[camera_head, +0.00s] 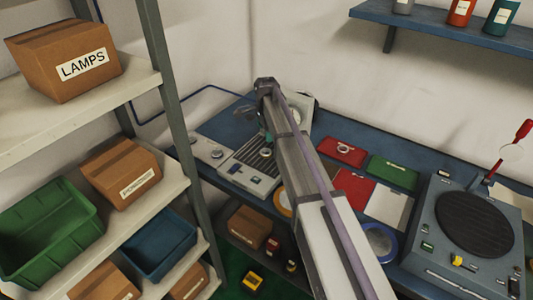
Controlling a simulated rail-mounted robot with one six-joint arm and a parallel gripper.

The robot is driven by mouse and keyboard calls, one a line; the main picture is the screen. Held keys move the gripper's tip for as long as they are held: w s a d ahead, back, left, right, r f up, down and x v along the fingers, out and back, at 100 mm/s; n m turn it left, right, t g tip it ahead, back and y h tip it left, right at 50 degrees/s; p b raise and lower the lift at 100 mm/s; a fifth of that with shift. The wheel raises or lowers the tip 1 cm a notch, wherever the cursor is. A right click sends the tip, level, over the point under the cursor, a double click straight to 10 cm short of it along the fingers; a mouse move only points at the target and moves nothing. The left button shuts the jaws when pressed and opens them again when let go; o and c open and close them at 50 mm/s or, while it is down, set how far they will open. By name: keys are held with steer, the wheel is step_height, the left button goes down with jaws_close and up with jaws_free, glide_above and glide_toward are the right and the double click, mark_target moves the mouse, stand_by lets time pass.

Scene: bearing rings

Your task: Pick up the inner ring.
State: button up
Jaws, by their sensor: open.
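A small pale ring (266,152) sits on the grey slotted unit on the blue bench. Another small light ring (344,149) lies on a red tray farther right. I cannot tell which of them is the inner ring. My arm reaches from the lower right up over the bench. My gripper (266,138) is at its far end, close above the ring on the grey unit, small and partly hidden by the arm. Its jaws are open. I cannot tell whether they touch the ring.
Shelving with cardboard boxes, a green bin (50,230) and a blue bin (158,245) stands at left. A green tray (392,173), another red tray (355,187) and a turntable-like machine (470,230) are to the right. A blue wall shelf (440,28) holds containers.

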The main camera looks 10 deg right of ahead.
steer(key=b, duration=0.4)
glide_above(266, 154)
steer(key=f, duration=0.5)
steer(key=shift+s+f, duration=0.15)
steer(key=shift+s, duration=0.05)
step_height(266, 154, down, 5)
steer(key=b, duration=0.5)
steer(key=shift+w+a+f, duration=0.1)
steer(key=shift+r, duration=0.25)
steer(key=c, duration=1.1)
